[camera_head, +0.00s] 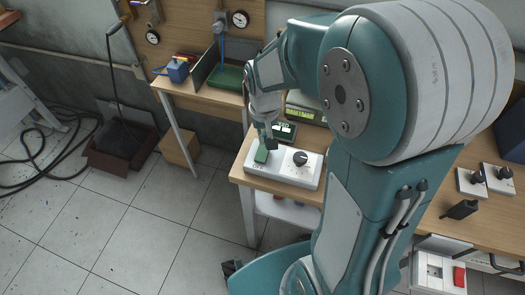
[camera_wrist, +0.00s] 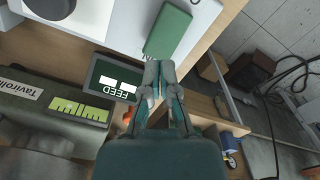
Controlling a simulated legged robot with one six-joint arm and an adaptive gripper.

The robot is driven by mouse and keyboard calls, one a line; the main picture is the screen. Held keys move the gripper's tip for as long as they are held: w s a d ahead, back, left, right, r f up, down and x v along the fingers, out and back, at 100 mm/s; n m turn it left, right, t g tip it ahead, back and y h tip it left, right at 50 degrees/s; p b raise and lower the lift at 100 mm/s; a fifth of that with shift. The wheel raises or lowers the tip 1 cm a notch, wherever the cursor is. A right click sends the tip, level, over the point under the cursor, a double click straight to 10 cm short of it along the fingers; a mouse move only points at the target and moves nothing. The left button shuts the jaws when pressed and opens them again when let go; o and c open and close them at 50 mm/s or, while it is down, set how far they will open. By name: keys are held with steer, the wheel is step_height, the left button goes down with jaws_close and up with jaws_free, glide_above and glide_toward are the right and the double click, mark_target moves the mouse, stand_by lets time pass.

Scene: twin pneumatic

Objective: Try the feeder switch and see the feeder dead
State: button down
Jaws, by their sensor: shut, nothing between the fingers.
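A green switch (camera_head: 262,155) sits on the left of a white control box (camera_head: 283,174) on the near bench; it is large in the wrist view (camera_wrist: 167,32). My gripper (camera_head: 271,144) is shut and empty, its fingertips at the switch's edge; I cannot tell whether they touch. In the wrist view the fingertips (camera_wrist: 157,72) lie just below the switch. A dark display marked FEED (camera_wrist: 113,82) stands close by, upside down there, with two blank white blocks; in the head view the display (camera_head: 285,131) is partly behind my gripper.
A black knob (camera_head: 300,158) is on the same box. A second display glows green (camera_head: 301,114) behind. More knob boxes (camera_head: 471,181) and a black lever (camera_head: 460,210) are at right. Another bench with a green tray (camera_head: 227,77) stands at the back. The floor at left is open, with cables (camera_head: 48,140).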

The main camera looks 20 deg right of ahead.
mark_target(264, 147)
steer(key=shift+f, duration=1.45)
stand_by(1.1)
steer(key=shift+r, duration=3.55)
